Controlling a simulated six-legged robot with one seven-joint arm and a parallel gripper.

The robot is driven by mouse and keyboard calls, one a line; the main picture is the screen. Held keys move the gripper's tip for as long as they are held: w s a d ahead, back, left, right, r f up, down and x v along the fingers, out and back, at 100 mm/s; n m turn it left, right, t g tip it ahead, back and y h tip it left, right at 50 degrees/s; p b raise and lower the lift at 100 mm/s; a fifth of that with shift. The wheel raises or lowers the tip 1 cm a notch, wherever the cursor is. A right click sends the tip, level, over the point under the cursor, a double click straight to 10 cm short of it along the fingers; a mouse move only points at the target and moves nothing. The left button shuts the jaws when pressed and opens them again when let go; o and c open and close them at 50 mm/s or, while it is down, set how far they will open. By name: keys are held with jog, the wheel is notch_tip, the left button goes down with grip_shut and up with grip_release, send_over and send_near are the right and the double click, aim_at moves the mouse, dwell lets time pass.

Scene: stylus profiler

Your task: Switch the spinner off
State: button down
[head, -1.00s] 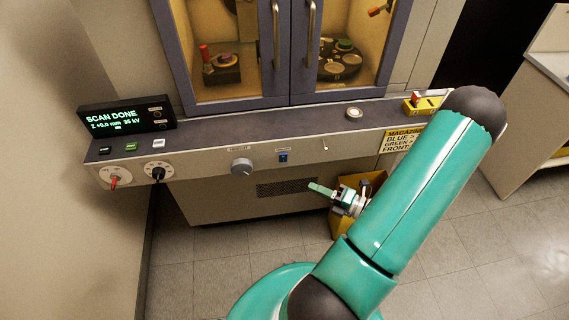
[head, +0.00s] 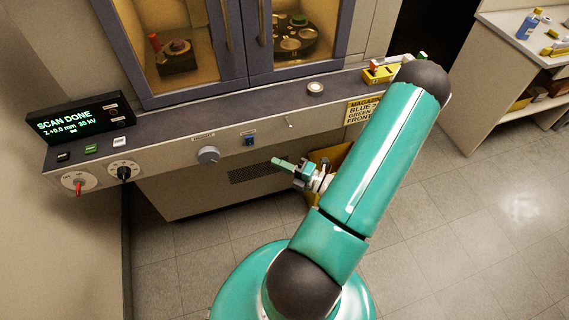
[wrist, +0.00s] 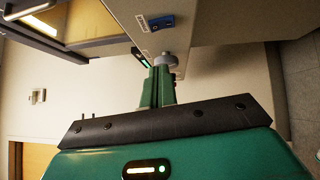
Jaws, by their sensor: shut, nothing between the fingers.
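The machine's front panel (head: 185,160) carries several controls, and their labels are too small to read, so I cannot tell which one is the spinner's. A blue rocker switch (head: 249,141) sits mid-panel; it also shows in the wrist view (wrist: 161,22). A grey round knob (head: 208,155) is to its left, and it shows beyond my fingertips in the wrist view (wrist: 165,60). A small metal toggle lever (head: 289,123) is to the right of the switch. My gripper (head: 276,161) is shut and empty, in front of and below the panel, apart from the controls in the head view.
A red-handled dial (head: 78,184) and a black-knob dial (head: 124,171) are at the panel's left, below a display (head: 75,120) reading "SCAN DONE". A yellow bin (head: 330,160) stands behind my gripper. A side bench (head: 500,60) is at right; floor between is clear.

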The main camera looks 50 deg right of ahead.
aim_at(248, 140)
jog(key=shift+w+d+r, duration=0.15)
jog(key=shift+w, duration=1.4)
jog(key=shift+w+d+r, duration=0.2)
jog(key=shift+w, duration=1.3)
jog(key=shift+w+d+r, duration=0.15)
jog(key=shift+w, duration=1.4)
jog(key=shift+w+d+r, duration=0.1)
jog(key=shift+w+d, duration=0.05)
jog(key=shift+w, duration=0.05)
